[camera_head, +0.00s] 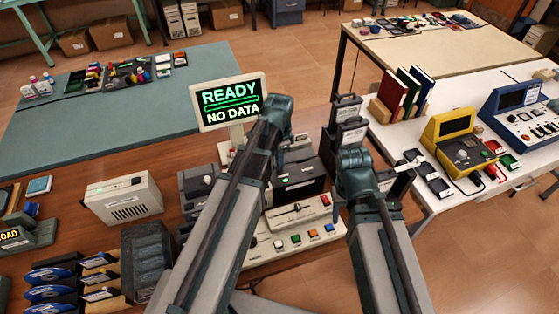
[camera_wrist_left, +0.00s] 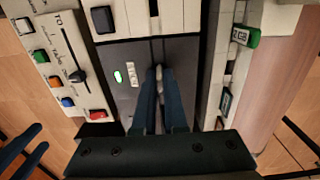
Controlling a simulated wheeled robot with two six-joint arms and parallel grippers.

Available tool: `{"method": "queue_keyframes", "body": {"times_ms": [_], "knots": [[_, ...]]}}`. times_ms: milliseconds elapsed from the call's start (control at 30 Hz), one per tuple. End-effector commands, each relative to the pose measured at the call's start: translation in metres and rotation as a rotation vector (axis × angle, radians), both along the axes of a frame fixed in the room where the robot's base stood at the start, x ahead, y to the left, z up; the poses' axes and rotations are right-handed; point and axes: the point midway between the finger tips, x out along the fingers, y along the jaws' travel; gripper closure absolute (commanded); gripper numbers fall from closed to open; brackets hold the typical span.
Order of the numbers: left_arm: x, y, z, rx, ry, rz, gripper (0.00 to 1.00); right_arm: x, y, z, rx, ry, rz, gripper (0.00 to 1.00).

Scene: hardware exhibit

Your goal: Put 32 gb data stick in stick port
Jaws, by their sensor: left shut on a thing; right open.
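My left gripper (camera_wrist_left: 158,78) is shut on a small pale thing (camera_wrist_left: 159,72), mostly hidden between the fingers, over a dark panel (camera_wrist_left: 120,95) with a slot and a lit green mark. I cannot tell what the held thing is. A green-ended stick with a GB label (camera_wrist_left: 244,37) sits at the pale strip on the right of the left wrist view; its number is hard to read. In the head view my left gripper (camera_head: 277,112) is over the console, its fingertips hidden. My right gripper (camera_head: 356,170) is open, right of the console. I cannot single out the stick port.
A sign (camera_head: 230,102) reads READY, NO DATA. The console's front panel (camera_head: 290,225) has a slider and coloured buttons. A beige box (camera_head: 123,198) stands on the left. The white table (camera_head: 440,195) at right holds books and a yellow device (camera_head: 460,145). The teal mat (camera_head: 90,125) is partly clear.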

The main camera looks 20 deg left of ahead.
Motion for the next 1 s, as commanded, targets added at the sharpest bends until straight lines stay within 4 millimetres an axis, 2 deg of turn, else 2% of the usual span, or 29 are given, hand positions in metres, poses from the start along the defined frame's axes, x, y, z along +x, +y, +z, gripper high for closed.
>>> {"method": "queue_keyframes", "body": {"times_ms": [167,200,367,733,1000], "knots": [[0.000,0.000,0.000,0.000,0.000,0.000,1.00,0.000,0.000,0.000,0.000,0.000,0.000,0.50],[0.000,0.000,0.000,0.000,0.000,0.000,0.83,0.000,0.000,0.000,0.000,0.000,0.000,0.50],[0.000,0.000,0.000,0.000,0.000,0.000,0.56,0.000,0.000,0.000,0.000,0.000,0.000,0.50],[0.000,0.000,0.004,0.000,0.000,0.000,0.56,0.000,0.000,0.004,0.000,0.000,0.000,0.50],[0.000,0.000,0.028,0.000,0.000,0.000,0.56,0.000,0.000,0.028,0.000,0.000,0.000,0.50]]}}
